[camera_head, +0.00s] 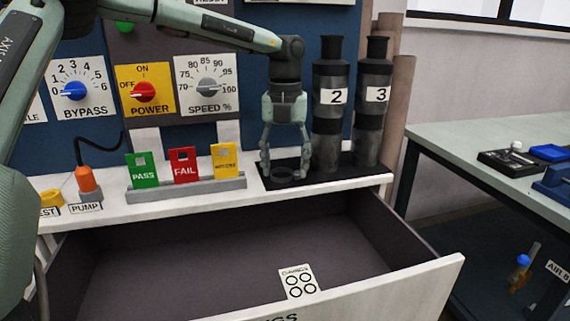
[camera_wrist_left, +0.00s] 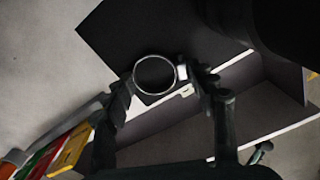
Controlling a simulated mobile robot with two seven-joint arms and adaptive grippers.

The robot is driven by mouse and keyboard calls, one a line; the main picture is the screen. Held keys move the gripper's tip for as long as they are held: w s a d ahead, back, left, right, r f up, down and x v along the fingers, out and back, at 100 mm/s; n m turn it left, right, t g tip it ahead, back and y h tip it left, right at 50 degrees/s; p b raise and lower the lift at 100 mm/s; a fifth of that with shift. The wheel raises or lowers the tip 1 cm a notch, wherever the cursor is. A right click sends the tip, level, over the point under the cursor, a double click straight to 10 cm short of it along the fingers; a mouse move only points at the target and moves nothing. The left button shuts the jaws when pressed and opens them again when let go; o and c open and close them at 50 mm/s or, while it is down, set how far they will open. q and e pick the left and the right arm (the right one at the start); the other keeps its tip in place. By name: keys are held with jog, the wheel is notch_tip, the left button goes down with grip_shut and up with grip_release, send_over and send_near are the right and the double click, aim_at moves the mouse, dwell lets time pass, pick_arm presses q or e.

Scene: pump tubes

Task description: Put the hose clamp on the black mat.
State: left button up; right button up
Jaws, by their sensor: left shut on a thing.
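The hose clamp (camera_head: 282,176) is a thin dark ring at the front left of the black mat (camera_head: 325,181). My left gripper (camera_head: 285,166) points down from above and is shut on the hose clamp, one finger on each side. In the left wrist view the ring (camera_wrist_left: 155,56) lies between the fingertips (camera_wrist_left: 160,82), over the dark mat (camera_wrist_left: 125,35). The ring is on or just above the mat; I cannot tell whether it touches. My right gripper is not in view.
Two dark cylinders marked 2 (camera_head: 328,125) and 3 (camera_head: 368,125) stand on the mat's right part. PASS, FAIL and yellow cards stand in a grey rack (camera_head: 190,190) to the left. An open drawer (camera_head: 180,262) with a clamps card (camera_head: 298,283) is below.

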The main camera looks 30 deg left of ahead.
aim_at(285, 173)
pick_arm(q)
jog(key=o, duration=0.9)
jog(key=shift+r, duration=0.1)
notch_tip(285, 173, up, 12)
